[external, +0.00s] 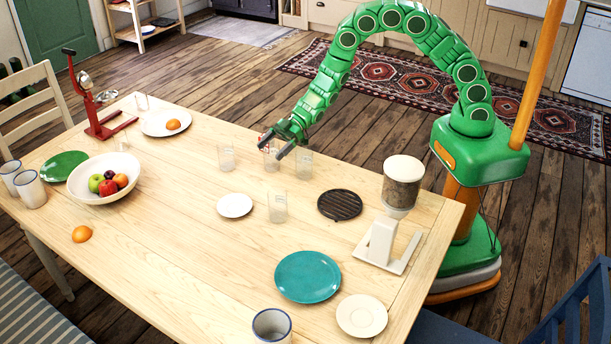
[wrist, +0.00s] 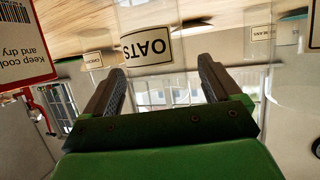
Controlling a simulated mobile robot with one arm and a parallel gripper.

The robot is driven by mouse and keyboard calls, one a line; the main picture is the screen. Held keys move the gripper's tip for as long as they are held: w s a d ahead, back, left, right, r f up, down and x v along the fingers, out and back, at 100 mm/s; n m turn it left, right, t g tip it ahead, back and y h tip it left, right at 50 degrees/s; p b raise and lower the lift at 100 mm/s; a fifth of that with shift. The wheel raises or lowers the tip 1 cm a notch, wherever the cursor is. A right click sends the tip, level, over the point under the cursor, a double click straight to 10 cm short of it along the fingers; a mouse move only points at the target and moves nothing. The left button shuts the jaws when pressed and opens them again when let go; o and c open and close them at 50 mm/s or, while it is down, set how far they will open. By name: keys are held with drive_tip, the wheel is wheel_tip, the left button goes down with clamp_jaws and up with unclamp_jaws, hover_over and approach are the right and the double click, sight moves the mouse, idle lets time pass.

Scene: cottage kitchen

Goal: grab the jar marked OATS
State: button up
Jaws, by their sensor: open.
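The clear jar marked OATS (wrist: 148,47) shows upside down in the wrist view, top centre, its label just beyond my fingertips and roughly in line with the gap between them. My gripper (wrist: 162,75) is open, with nothing visible between its fingers. In the external view my gripper (external: 274,148) is low over the far middle of the table, among several clear jars. One jar (external: 226,158) stands to its left, one (external: 303,163) to its right and one (external: 277,207) nearer the camera. I cannot tell which is OATS in that view.
A red-bordered label reading "Keep cool and dry" (wrist: 25,45) is close at left in the wrist view. Another labelled jar (wrist: 262,35) is at right. A white saucer (external: 235,205), black trivet (external: 340,204) and jar-topped white stand (external: 383,245) are nearby.

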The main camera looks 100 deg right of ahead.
drive_tip(key=shift+x, duration=1.2)
drive_tip(key=c, duration=1.1)
drive_tip(key=shift+r, duration=0.15)
